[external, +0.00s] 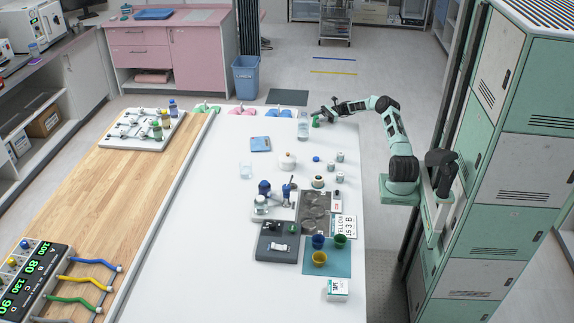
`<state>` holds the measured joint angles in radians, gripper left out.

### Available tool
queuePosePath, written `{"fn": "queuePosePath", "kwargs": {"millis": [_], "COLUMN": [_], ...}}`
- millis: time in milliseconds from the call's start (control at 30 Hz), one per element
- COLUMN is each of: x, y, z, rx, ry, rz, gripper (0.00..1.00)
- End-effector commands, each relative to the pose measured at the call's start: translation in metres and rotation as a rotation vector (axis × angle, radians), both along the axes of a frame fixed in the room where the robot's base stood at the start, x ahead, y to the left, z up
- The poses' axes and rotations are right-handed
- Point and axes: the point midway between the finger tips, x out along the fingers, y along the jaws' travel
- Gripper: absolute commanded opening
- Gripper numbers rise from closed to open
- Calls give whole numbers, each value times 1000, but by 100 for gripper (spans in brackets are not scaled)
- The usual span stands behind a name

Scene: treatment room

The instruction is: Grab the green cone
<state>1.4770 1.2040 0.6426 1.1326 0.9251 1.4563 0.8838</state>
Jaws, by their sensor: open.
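A small green object (316,121), which looks like the green cone, is at the far right part of the white table (210,210), right beside my gripper. My gripper (325,111) is at the end of my mint-green arm, over the far right edge of the table. It is open, just above and to the right of the green object. At this size I cannot tell whether the fingers are around the object or touching it. A green cup (340,240) stands on a teal mat (343,263) near the front right, far from my gripper.
A clear bottle (303,126) stands just left of the green object. A white pot (287,161), small jars (340,157) and a blue pad (260,144) lie nearer. Blue (318,241) and yellow (320,258) cups share the mat.

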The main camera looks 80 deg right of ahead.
Motion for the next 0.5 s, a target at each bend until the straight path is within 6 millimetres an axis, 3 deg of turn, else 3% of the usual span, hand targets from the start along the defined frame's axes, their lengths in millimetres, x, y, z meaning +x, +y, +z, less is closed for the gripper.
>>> {"fn": "queuePosePath", "kwargs": {"millis": [100,367,500], "x": [9,11,11], "y": [7,8,8], "z": [0,0,0], "rx": [-1,-1,-1], "ry": [-1,-1,-1], "rz": [1,0,0], "gripper": [45,45,8]}}
